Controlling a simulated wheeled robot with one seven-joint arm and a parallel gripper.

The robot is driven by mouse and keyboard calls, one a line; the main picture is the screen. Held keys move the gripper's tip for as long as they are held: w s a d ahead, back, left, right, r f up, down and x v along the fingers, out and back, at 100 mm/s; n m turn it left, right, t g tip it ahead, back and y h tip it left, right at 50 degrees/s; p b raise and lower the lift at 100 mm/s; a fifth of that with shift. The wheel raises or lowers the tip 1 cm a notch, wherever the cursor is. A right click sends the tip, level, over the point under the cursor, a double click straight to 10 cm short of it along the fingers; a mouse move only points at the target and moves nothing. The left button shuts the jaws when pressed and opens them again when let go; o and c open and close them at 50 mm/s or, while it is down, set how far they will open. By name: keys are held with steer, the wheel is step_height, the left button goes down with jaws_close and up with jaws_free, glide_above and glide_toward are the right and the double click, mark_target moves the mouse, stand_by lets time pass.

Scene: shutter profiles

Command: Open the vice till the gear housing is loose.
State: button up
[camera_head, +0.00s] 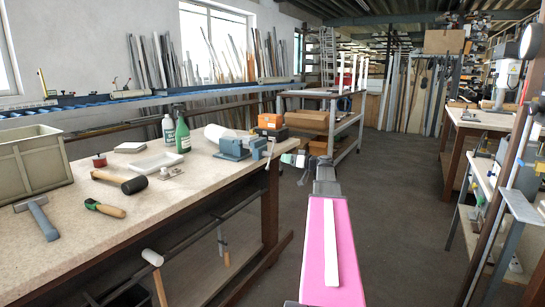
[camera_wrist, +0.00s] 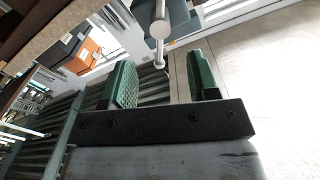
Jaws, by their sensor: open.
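I cannot make out the gear housing for certain. My gripper (camera_head: 296,159) is just right of the vice, beyond the bench edge. In the wrist view my gripper (camera_wrist: 160,66) is open, its two green-padded fingers apart. A pale bar with a round end (camera_wrist: 160,38) shows in line with the gap between them, in front of a blue-grey part of the vice (camera_wrist: 178,17). I cannot tell whether the fingers touch the bar.
A mallet (camera_head: 133,186) and a grey crate (camera_head: 30,163) are farther left. A shelf rack (camera_head: 333,125) stands behind. The aisle floor right of my arm is clear.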

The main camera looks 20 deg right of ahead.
mark_target(270, 153)
steer(key=x, duration=1)
steer(key=shift+w+a, duration=0.1)
steer(key=shift+w, duration=0.05)
jaws_close()
